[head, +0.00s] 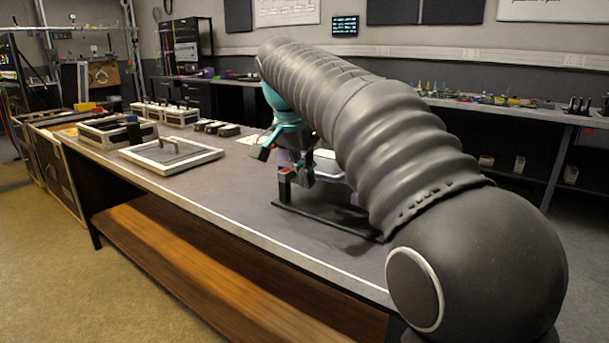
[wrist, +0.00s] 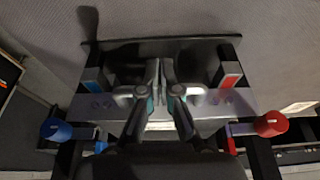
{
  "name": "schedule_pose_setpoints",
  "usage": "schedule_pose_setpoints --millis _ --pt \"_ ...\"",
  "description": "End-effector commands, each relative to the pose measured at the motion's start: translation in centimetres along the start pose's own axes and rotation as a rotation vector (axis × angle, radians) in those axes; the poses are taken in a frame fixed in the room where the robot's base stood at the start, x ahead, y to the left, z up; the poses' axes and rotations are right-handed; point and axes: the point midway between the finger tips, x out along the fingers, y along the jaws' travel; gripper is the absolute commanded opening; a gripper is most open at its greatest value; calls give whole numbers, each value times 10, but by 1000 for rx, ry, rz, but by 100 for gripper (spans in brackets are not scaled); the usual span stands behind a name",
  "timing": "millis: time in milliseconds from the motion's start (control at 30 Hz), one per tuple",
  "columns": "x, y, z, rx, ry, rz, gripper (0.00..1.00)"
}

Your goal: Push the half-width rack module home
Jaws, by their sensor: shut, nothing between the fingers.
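A pale silver-lavender body (wrist: 108,104), which looks like the rack module, spans both sides of my gripper in the wrist view. Its middle is hidden by the fingers, and how far it is seated cannot be told. Around it stands a dark frame with a blue-marked post (wrist: 92,78) at left and a red-marked post (wrist: 231,77) at right. My gripper (wrist: 158,72) is shut and empty, over the middle of this body; contact cannot be told. In the head view a pale part (head: 328,165) shows beside my teal gripper, mostly hidden behind my arm.
A blue knob (wrist: 56,130) and a red knob (wrist: 271,123) flank the frame. The frame's dark base (head: 318,217) lies on the grey bench (head: 225,195). A white-framed tray (head: 150,160) and cases (head: 112,133) stand further left. The bench between is clear.

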Motion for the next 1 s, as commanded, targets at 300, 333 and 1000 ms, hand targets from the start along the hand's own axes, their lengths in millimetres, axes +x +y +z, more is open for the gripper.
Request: schedule_pose_setpoints --millis 300,333,1000 --pt "-50 -8 23 -8 -8 1 0" --pt "-57 -8 23 -7 -8 2 0" --pt "-104 -6 23 -5 -12 8 0"
